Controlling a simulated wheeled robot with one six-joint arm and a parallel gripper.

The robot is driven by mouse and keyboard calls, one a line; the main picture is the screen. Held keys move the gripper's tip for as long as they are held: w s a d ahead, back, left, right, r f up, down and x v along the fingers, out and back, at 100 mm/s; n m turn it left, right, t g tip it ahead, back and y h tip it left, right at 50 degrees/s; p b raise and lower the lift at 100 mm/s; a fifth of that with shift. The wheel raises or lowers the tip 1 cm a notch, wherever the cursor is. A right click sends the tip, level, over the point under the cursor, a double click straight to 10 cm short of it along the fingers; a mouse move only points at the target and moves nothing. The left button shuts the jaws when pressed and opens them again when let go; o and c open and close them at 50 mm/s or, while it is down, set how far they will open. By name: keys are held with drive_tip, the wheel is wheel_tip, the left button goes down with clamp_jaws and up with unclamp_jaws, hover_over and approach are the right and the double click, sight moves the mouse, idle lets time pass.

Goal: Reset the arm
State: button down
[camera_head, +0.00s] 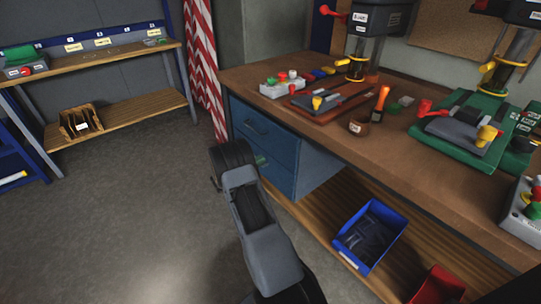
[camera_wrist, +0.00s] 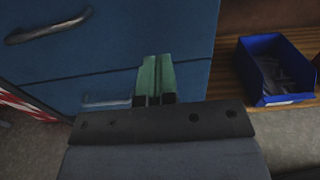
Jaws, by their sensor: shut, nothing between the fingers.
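My arm reaches up from the bottom middle of the head view and ends in front of the blue drawer cabinet (camera_head: 262,145). My gripper (camera_wrist: 156,62) shows in the wrist view as two green fingers side by side, shut with nothing between them. In the head view only a bit of green finger (camera_head: 261,160) shows past my wrist. The fingers point at the cabinet's drawer fronts (camera_wrist: 120,40). I cannot tell how far they are from the fronts. The drawers look closed.
The wooden workbench (camera_head: 400,150) carries machines, a control box (camera_head: 284,86) and an orange-handled tool (camera_head: 381,100). A blue bin (camera_head: 369,237) and a red bin (camera_head: 437,287) sit on its lower shelf. A shelf table (camera_head: 110,55) stands left. The floor (camera_head: 130,230) between is clear.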

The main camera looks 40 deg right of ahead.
drive_tip(key=a, duration=0.4)
drive_tip(key=shift+w, duration=0.15)
drive_tip(key=s+a+f+m+g+y, duration=0.2)
drive_tip(key=s+f+m+g+y, duration=0.1)
drive_tip(key=s+f+m+y, duration=0.15)
drive_tip(key=s+a+r+m+g+y+p, duration=0.1)
drive_tip(key=s+a+r+m+y+p, duration=0.2)
drive_tip(key=s+a+r+m+y, duration=0.3)
drive_tip(key=s+a+r+m+t+y+p, duration=0.2)
drive_tip(key=s+a+r+t+p, duration=0.1)
drive_tip(key=a+r, duration=0.4)
drive_tip(key=s+a+r+m+t+y+p, duration=0.2)
drive_tip(key=a+r, duration=0.5)
drive_tip(key=r, duration=0.6)
drive_tip(key=s+a+r+m+t+y+p, duration=0.2)
drive_tip(key=s+a+r+p, duration=0.4)
drive_tip(key=r, duration=0.5)
drive_tip(key=shift+s+a+t+y+p, duration=0.15)
drive_tip(key=shift+a+t+y+p, duration=0.7)
drive_tip(key=shift+t+p, duration=0.1)
drive_tip(key=shift+d+m, duration=0.1)
drive_tip(key=shift+m, duration=0.25)
